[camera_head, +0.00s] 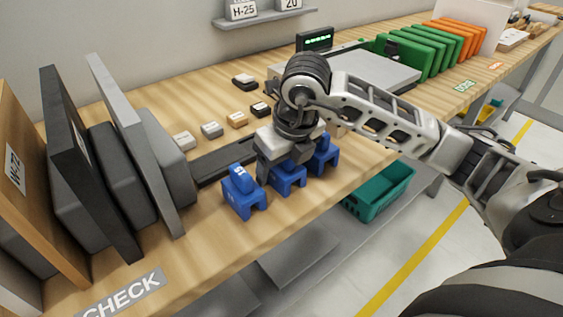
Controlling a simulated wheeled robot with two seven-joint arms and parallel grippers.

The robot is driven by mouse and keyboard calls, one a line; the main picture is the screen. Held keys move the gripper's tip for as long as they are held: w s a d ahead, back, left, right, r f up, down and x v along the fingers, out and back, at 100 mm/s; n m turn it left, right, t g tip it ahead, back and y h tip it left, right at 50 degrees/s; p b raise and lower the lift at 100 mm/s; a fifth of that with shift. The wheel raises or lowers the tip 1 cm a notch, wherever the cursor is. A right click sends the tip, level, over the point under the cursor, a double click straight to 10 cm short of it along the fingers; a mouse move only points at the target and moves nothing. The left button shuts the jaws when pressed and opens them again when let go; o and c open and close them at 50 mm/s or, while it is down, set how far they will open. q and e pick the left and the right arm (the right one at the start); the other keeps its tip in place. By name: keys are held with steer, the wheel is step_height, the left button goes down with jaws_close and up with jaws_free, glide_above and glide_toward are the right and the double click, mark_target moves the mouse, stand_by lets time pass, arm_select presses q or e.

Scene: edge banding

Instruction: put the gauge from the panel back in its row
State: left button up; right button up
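Three blue gauges stand in a line along the front of the wooden bench: a left one with a white mark on top (240,192), a middle one (287,180) and a right one (322,155). My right gripper (276,160) points down at the middle gauge and covers its upper part. Its fingertips are partly hidden, so I cannot tell whether they grip it. A dark flat strip (222,164) lies behind the left gauge; I cannot tell whether it is the panel. My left gripper is out of view.
Upright boards (85,165) fill the bench's left end. Small blocks (212,129) lie behind the strip. Green plates (407,52) and orange plates (460,35) stand at the back right. A teal crate (380,195) sits below the bench's front edge.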

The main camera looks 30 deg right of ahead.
mark_target(293, 172)
steer(key=shift+r+p, duration=0.35)
steer(key=shift+p, duration=0.05)
steer(key=v, duration=1)
steer(key=shift+r, duration=0.35)
steer(key=shift+s+r, duration=0.2)
steer(key=shift+r, duration=0.25)
